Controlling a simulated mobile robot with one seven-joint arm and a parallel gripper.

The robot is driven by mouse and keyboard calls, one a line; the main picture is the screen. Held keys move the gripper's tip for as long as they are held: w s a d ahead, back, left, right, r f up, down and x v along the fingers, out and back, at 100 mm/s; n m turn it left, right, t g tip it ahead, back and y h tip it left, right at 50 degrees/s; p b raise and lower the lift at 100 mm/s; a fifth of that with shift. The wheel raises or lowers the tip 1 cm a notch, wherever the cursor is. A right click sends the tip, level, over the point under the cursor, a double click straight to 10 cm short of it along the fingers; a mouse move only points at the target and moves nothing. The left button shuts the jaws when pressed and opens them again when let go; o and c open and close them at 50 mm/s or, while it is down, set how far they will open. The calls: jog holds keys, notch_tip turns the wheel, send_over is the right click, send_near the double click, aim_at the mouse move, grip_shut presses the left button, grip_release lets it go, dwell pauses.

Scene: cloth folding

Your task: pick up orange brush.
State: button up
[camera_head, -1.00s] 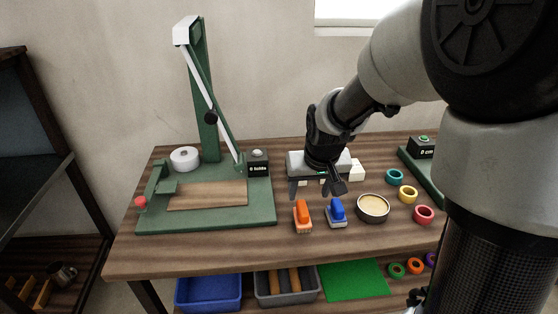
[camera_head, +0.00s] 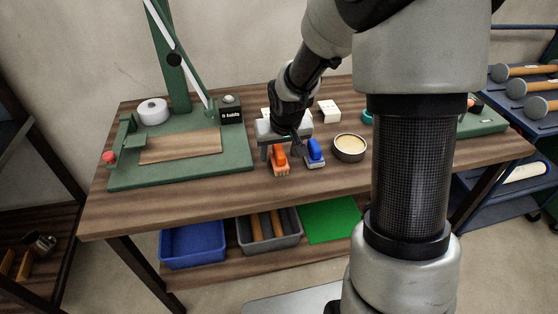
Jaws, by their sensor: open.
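The orange brush (camera_head: 280,162) lies on the wooden table, near its front edge at the middle. My gripper (camera_head: 281,151) is open, with its fingers pointing down at the brush's far end. One finger shows left of the brush and the other to its right, near the blue brush. I cannot tell whether the fingers touch the brush or how far above the table they are.
A blue brush (camera_head: 315,153) lies just right of the orange one, and a round tin (camera_head: 349,148) stands beyond it. A green press-like fixture (camera_head: 187,173) stands to the left. The table front (camera_head: 210,199) is clear. Bins (camera_head: 193,246) sit on the lower shelf.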

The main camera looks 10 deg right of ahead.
aim_at(279, 149)
jog(key=shift+r, duration=0.1)
jog(key=c, duration=1.2)
notch_tip(279, 149, up, 10)
jog(key=p, duration=0.2)
jog(key=shift+p, duration=0.4)
